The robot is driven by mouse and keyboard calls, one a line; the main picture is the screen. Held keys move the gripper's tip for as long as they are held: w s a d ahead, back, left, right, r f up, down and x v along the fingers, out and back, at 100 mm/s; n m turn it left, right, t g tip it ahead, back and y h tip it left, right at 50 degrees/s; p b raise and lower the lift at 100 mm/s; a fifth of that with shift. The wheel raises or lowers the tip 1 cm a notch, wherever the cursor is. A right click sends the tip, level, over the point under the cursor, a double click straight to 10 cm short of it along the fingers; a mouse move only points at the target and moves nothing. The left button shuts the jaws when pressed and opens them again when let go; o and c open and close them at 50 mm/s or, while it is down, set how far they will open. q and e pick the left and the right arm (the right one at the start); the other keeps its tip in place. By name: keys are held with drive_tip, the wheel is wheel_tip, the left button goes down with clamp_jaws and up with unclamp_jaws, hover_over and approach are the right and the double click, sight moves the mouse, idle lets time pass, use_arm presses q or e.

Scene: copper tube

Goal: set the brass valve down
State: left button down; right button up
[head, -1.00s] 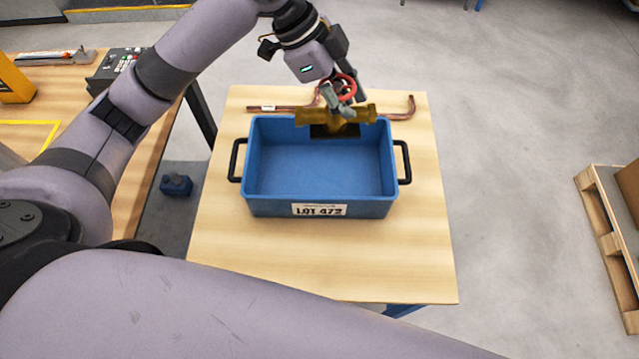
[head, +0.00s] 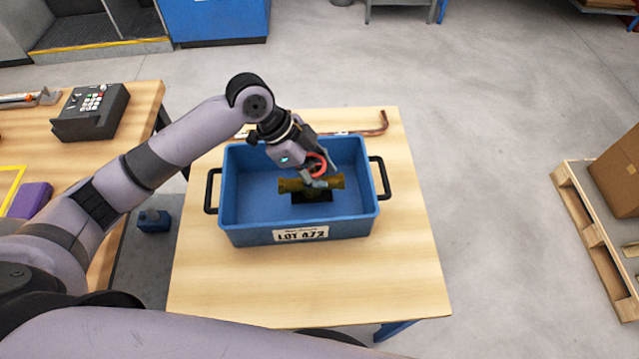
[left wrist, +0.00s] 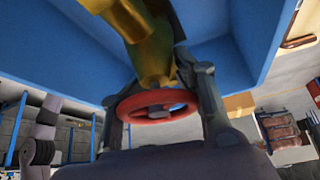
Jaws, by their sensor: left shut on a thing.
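The brass valve (head: 296,185) has a yellow-brown body and a red handwheel (head: 319,163). My left gripper (head: 318,178) is shut on the valve at its handwheel end. The valve is inside the blue crate (head: 301,236) labelled LOT 472, right of its middle, with a dark patch under it. I cannot tell whether it touches the crate floor. In the left wrist view, the red wheel (left wrist: 157,106) sits between the two fingers and the brass body (left wrist: 148,45) extends beyond it, against the blue crate. My right gripper is not in view.
The crate stands on a wooden table (head: 400,270) with black handles at both sides. A copper tube (head: 368,131) lies behind it. A side bench at left holds a keypad box (head: 91,110) and a purple block (head: 30,201). A pallet (head: 600,240) stands at right.

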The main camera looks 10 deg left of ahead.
use_arm(q)
wheel_tip(320, 180, down, 4)
drive_tip(key=shift+f, duration=0.1)
drive_tip(key=c, duration=0.9)
unclamp_jaws()
drive_tip(key=shift+c, duration=0.2)
drive_tip(key=v, duration=0.7)
drive_tip(key=shift+a+r, duration=0.1)
drive_tip(key=shift+r, duration=0.1)
drive_tip(key=shift+r, duration=0.1)
